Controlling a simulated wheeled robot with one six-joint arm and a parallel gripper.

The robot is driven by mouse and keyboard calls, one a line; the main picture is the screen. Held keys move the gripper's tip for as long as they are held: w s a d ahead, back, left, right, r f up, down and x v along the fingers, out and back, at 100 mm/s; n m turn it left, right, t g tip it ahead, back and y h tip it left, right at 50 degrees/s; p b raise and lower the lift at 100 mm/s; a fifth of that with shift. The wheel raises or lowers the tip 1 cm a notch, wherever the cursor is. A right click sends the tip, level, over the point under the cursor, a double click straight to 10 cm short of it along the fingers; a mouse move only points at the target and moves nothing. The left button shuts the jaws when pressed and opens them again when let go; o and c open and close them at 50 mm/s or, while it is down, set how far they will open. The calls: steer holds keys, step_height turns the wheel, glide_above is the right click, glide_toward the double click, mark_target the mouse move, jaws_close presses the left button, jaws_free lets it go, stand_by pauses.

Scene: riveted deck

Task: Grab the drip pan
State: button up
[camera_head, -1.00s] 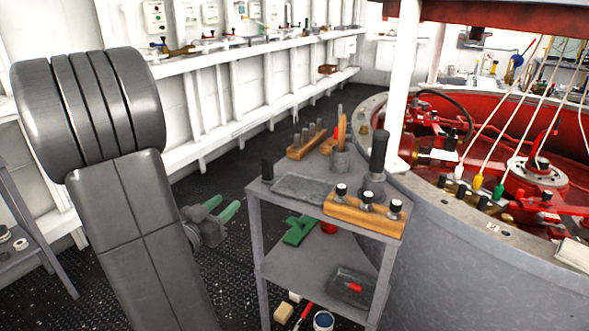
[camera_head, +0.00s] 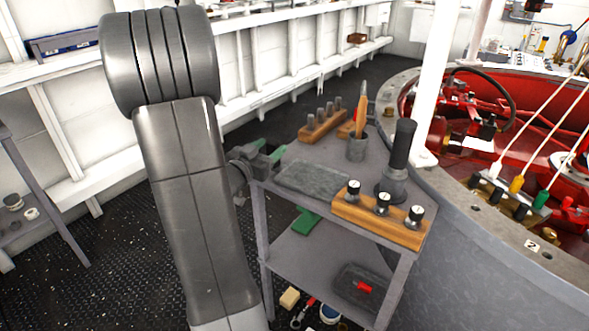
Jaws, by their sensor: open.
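A flat, shallow grey pan, which looks like the drip pan (camera_head: 314,180), lies on the top shelf of the small grey cart (camera_head: 285,207), towards its left side. My gripper (camera_head: 271,150), with green fingers, is at the top shelf's left rear edge, just left of and behind the pan. It is open and empty, apart from the pan by a small gap. Part of its wrist is hidden behind my arm.
A wooden block with three black-and-silver knobs (camera_head: 381,215) stands in front of the pan. A dark upright tool (camera_head: 400,160), a cup (camera_head: 357,147) and a wooden rack of pegs (camera_head: 321,126) crowd the right and back. The lower shelf holds another dark tray (camera_head: 345,275).

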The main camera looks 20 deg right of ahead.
mark_target(276, 141)
steer(key=x, duration=0.4)
steer(key=shift+w+d, duration=0.1)
jaws_close()
steer(key=shift+r, duration=0.1)
